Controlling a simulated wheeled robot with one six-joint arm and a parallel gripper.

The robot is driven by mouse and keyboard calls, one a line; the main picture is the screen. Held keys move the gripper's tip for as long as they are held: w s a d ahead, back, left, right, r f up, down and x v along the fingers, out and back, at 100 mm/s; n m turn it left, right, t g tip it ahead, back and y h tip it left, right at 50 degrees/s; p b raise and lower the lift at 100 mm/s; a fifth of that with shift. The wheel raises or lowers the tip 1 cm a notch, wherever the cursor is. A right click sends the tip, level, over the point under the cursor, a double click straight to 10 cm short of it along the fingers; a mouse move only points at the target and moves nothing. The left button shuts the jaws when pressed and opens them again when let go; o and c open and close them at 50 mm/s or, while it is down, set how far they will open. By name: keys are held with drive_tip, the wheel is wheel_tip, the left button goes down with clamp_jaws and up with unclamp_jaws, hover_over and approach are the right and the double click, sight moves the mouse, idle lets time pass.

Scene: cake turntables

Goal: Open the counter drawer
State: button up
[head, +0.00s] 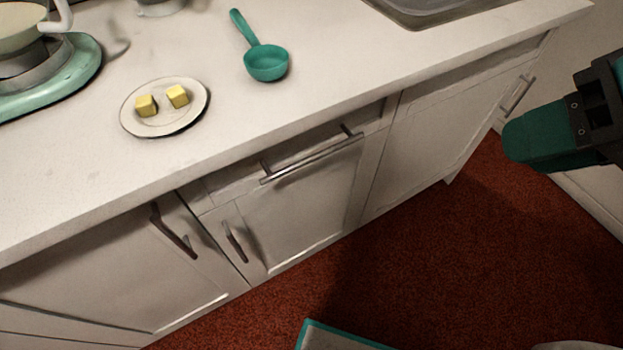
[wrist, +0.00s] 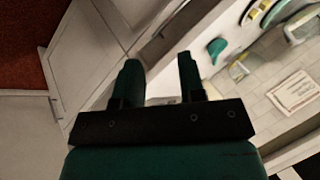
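The counter drawer (head: 294,155) is a pale panel just under the counter's front edge, in the middle of the head view. It looks closed. Its long metal bar handle (head: 312,159) runs across its front. My gripper, with dark green fingers, is at the right edge of the head view (head: 512,142), well to the right of the drawer handle and not touching it. In the wrist view my gripper (wrist: 160,80) has its two fingers apart with nothing between them. I cannot make out the drawer handle in the wrist view.
On the white counter (head: 330,110) are a plate (head: 165,122) with two yellow cubes (head: 161,101), a teal ladle (head: 266,62) and a teal stand (head: 85,60). Cabinet doors with handles (head: 174,232) flank the drawer.

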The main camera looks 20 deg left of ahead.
drive_tip(key=w+a+f+m+t+y+b, duration=0.1)
drive_tip(key=a+f+m+y+b, duration=0.1)
drive_tip(key=f+b, duration=0.45)
drive_tip(key=w+a+f+m+t+y+b, duration=0.1)
drive_tip(key=a+f+m+y+b, duration=0.1)
drive_tip(key=f+b, duration=0.45)
drive_tip(key=m+t+y+b, duration=0.2)
drive_tip(key=m+y+b, duration=0.25)
drive_tip(key=b, duration=0.95)
approach(323, 156)
drive_tip(key=shift+h, duration=0.25)
drive_tip(key=p+x, duration=0.5)
drive_tip(key=p, duration=0.1)
drive_tip(key=p+x, duration=0.5)
drive_tip(key=shift+a+r+p, duration=0.15)
drive_tip(key=shift+a+p, duration=0.2)
drive_tip(key=shift+p, duration=0.05)
clamp_jaws()
